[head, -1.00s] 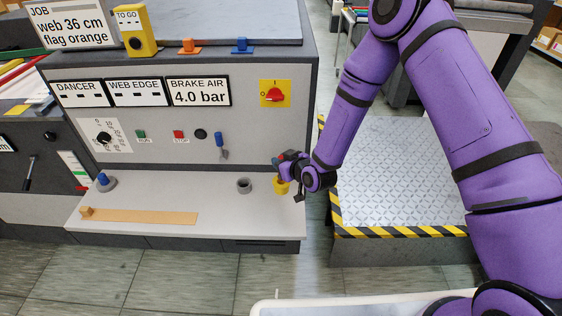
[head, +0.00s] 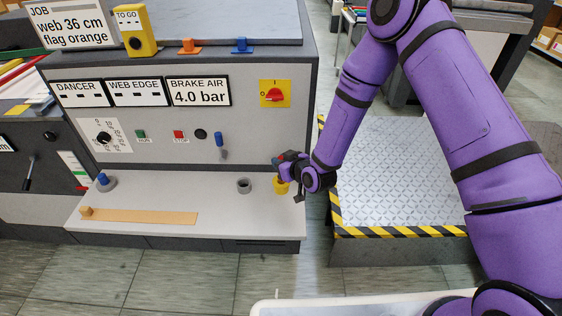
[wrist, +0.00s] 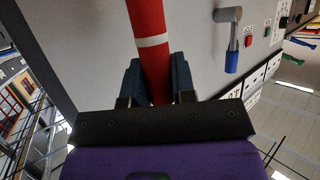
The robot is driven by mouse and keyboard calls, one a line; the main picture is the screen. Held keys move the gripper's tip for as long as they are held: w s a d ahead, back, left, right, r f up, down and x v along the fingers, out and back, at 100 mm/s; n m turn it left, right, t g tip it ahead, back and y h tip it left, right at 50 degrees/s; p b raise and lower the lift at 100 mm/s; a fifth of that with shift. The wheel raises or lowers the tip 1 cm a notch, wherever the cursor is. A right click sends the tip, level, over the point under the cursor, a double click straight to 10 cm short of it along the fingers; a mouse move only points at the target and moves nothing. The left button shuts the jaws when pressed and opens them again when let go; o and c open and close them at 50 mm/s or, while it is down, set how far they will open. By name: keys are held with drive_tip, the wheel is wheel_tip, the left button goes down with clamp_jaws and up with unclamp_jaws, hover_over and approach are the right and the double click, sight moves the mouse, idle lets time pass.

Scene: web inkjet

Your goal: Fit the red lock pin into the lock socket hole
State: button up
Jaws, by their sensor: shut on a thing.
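The red lock pin (wrist: 149,40), a red rod with a white band, runs up between the blue-grey fingers of my gripper (wrist: 157,80) in the wrist view. My gripper is shut on it. In the head view, my gripper (head: 283,160) is low over the right end of the pale shelf, with a little red of the pin (head: 275,161) showing. A yellow cup (head: 281,186) is directly below the gripper. I cannot tell whether the pin's lower end is inside it. A grey round socket with a dark hole (head: 244,186) stands just left, empty.
The shelf (head: 205,200) also carries a blue-knobbed grey piece (head: 104,182) and an orange-tan strip (head: 145,216). The panel behind has a blue-handled lever (head: 220,145) and a red rotary switch (head: 275,94). A striped-edge metal platform (head: 395,170) is at right.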

drive_tip(key=shift+f, duration=2.4)
drive_tip(key=o, duration=1)
drive_tip(key=v, duration=1.1)
drive_tip(key=shift+a, duration=0.1)
